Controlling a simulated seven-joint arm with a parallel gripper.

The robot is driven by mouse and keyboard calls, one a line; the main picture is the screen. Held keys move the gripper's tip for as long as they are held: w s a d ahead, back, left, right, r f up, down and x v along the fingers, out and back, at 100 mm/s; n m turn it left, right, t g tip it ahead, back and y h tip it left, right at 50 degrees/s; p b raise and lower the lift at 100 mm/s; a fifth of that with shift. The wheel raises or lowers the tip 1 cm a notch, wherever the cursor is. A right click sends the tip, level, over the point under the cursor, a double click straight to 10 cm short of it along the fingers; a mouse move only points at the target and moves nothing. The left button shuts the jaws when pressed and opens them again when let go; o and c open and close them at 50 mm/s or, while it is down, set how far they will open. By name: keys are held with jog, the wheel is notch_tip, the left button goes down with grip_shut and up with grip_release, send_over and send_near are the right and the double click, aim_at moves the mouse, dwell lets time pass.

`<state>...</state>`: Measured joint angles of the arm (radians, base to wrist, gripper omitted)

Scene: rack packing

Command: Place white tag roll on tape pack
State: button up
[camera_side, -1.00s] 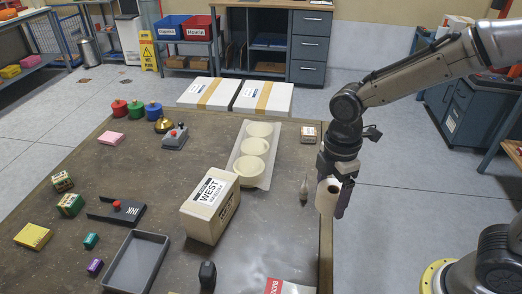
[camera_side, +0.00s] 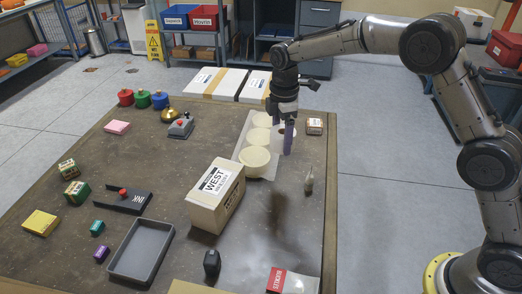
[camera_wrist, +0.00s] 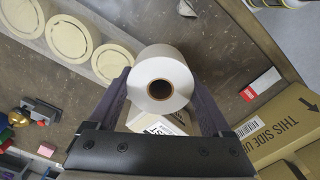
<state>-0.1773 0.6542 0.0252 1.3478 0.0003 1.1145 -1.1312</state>
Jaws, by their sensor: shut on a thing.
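My gripper (camera_side: 283,142) is shut on the white tag roll (camera_wrist: 180,76), held between its two fingers above the table. The roll's dark core hole faces the wrist camera; in the side view the fingers partly hide it. A pale tray-like pack (camera_side: 244,150) holding three round cream rolls lies on the table, apparently the tape pack. My gripper is over or just right of this pack in the side view; its exact height is unclear. In the wrist view the cream rolls (camera_wrist: 68,38) are left of the held roll.
A tan WEST box (camera_side: 215,200) stands in front of the pack. A small labelled box (camera_side: 315,126) and a small grey-brown object (camera_side: 309,181) lie to the right. An empty grey tray (camera_side: 140,250) is at front left. White boxes (camera_side: 215,83) stand beyond the table's back edge.

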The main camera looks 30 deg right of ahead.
send_over(261, 161)
notch_tip(261, 161, down, 7)
jog(key=shift+s+r, duration=0.15)
jog(key=shift+w+f, duration=0.2)
jog(key=shift+f, duration=1.55)
jog(key=shift+f, duration=0.15)
jog(key=o, duration=1.2)
jog(key=shift+c, duration=0.2)
notch_tip(261, 161, up, 12)
jog(key=shift+r, duration=0.2)
jog(key=shift+r, duration=0.1)
